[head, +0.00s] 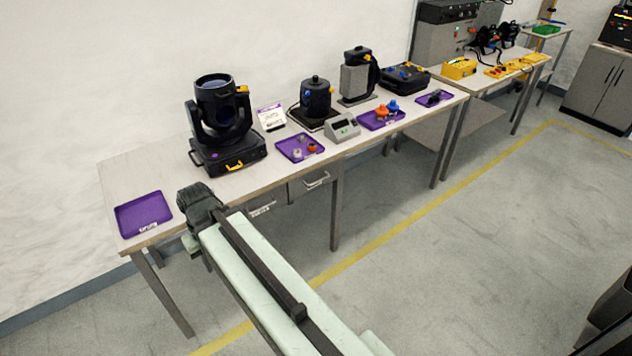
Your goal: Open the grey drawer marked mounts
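Two grey drawers sit under the front edge of the long table. The left drawer (272,200) is partly hidden by my arm and carries a white label too small to read. The right drawer (296,188) has a pale bar handle and looks shut. I cannot tell which one is marked mounts. My gripper (197,206) is at the end of my outstretched arm, at the table's front edge, left of both drawers. Its fingers cannot be made out, so its opening is unclear. Nothing is seen held in it.
The table (130,175) carries an empty purple tray (144,213), a black moving-head light (222,120), a second purple tray (299,147) with small parts, and a grey box with a display (342,127). Table legs stand below. The floor in front is clear.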

